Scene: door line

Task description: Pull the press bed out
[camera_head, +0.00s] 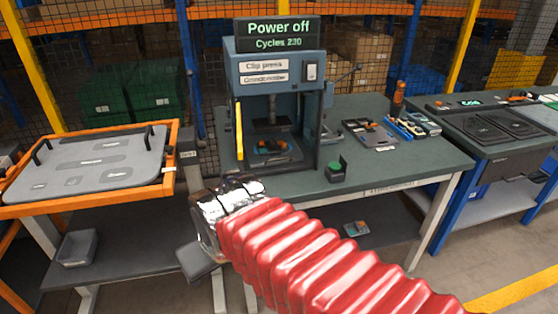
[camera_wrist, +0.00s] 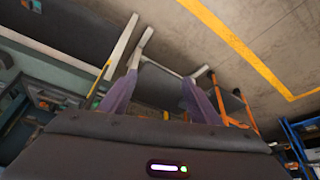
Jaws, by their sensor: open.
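The blue-grey clip press (camera_head: 275,85) stands on the green-topped bench, under a sign reading "Power off, Cycles 230". Its dark press bed (camera_head: 280,158) lies low inside the frame, with a small part with orange on it on top. My gripper (camera_wrist: 160,78) shows in the wrist view with two purple fingers spread apart and nothing between them. In the head view my red-sleeved arm ends in a silvery wrist left of and in front of the press, below the bench top's level in the picture. The fingers are not clear there. The press bed cannot be made out in the wrist view.
A yellow bar (camera_head: 239,130) stands at the press's left side. An orange-framed table (camera_head: 172,183) is at left. Trays and tools (camera_head: 370,132) lie at right. Floor shows in front.

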